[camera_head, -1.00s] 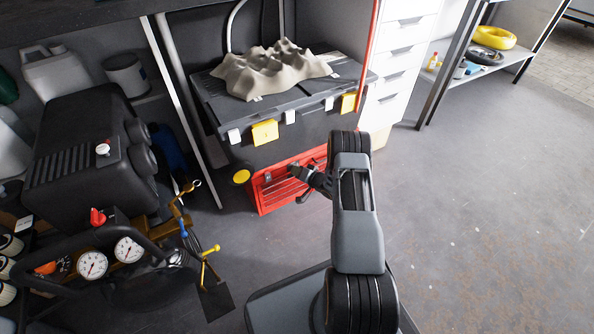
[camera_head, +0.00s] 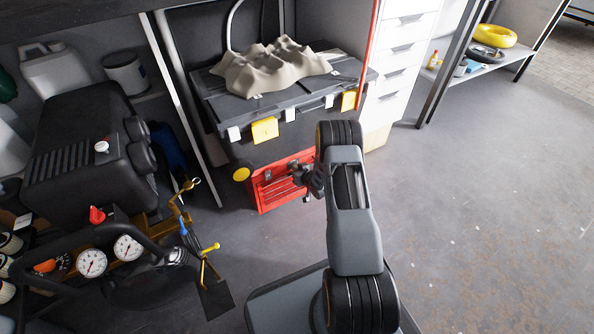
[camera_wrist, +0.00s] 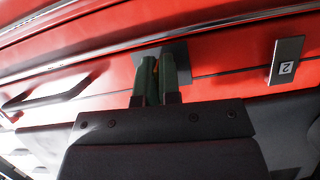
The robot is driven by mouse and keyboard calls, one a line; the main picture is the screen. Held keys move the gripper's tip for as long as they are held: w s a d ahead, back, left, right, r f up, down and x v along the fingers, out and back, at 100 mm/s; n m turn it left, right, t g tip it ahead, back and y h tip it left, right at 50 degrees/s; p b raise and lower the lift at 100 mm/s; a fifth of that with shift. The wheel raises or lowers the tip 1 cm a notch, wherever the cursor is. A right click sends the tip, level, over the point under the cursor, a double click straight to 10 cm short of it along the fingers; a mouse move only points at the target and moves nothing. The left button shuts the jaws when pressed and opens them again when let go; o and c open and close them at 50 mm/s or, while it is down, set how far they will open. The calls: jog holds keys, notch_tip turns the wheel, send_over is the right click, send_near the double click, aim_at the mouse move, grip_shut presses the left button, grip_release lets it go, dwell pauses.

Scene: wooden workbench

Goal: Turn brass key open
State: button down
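My gripper (camera_wrist: 157,80) is at the front of the red toolbox (camera_wrist: 220,62), its two green fingers close together against a dark grey plate (camera_wrist: 176,52). A thin orange-yellow sliver shows between the fingers, seemingly the brass key (camera_wrist: 155,78). The rest of the key is hidden, so its turn angle cannot be read. In the head view my gripper (camera_head: 298,174) is small and dark at the front of the red toolbox (camera_head: 268,194), which sits on the floor.
A large black case (camera_head: 275,128) with yellow latches stands above the red toolbox. A compressor (camera_head: 85,145) with gauges stands at left. White drawers (camera_head: 402,55) are at right. The floor (camera_head: 480,200) is open at right.

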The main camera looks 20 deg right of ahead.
jog(key=shift+w+n, duration=0.1)
jog(key=shift+n, duration=0.2)
dwell(0.4)
jog(key=c, duration=1.3)
grip_release()
jog(key=p+v, duration=0.5)
jog(key=v, duration=0.9)
jog(key=shift+a+f, duration=0.1)
jog(key=shift+f, duration=0.05)
